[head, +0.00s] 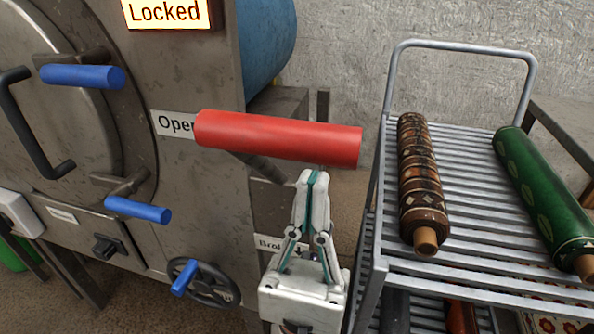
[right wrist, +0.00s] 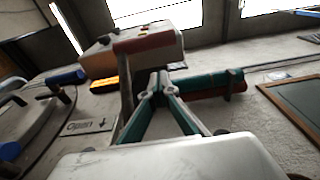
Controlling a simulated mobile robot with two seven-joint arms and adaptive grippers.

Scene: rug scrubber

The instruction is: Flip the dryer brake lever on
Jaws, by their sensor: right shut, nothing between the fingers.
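A large red lever handle (head: 278,138) sticks out across the dryer's front corner in the head view, lying nearly level. Its dark stem runs down behind my right gripper. A label reading "Bra…" (head: 268,243) is low on the dryer, partly hidden by that gripper. My right gripper (head: 312,175) is shut and empty, pointing up, with its fingertips at the lower edge of the red handle. I cannot tell whether they touch. My left gripper is not in view.
The dryer's round door (head: 60,130) with blue handles (head: 82,76) is at left, above a handwheel (head: 205,285). A "Locked" sign (head: 165,13) is lit. A metal rack cart (head: 460,52) with rolled rugs (head: 418,180) stands close at right.

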